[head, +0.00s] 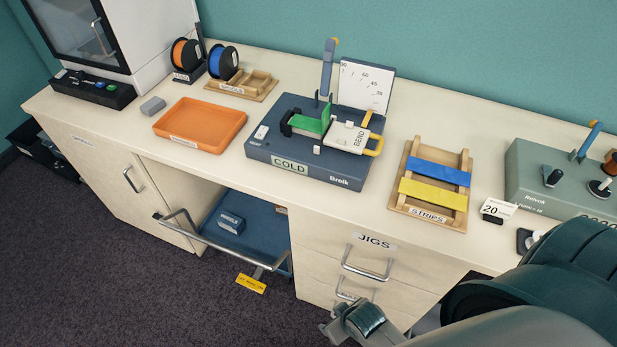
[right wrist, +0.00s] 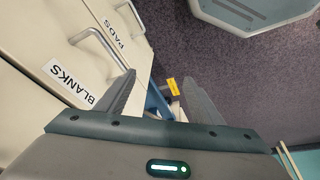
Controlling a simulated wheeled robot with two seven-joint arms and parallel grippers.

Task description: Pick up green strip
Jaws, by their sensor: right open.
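The green strip (head: 312,122) is on the dark blue bending machine (head: 262,150) labelled COLD, in the middle of the bench. It looks bent, with one part lying flat and one part standing up beside the white BEND plate (head: 346,137). My right gripper (head: 358,318) is low in front of the JIGS drawers, well below and apart from the strip. In the right wrist view its fingers (right wrist: 158,88) are spread with nothing between them; the strip does not show there. My left gripper is not in view.
A wooden STRIPS rack (head: 410,205) holds a blue strip (head: 440,172) and a yellow strip (head: 432,194) right of the machine. An orange tray (head: 200,125) lies to its left. An open blue drawer (head: 240,228) and drawer handles (head: 367,268) stick out below the benchtop.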

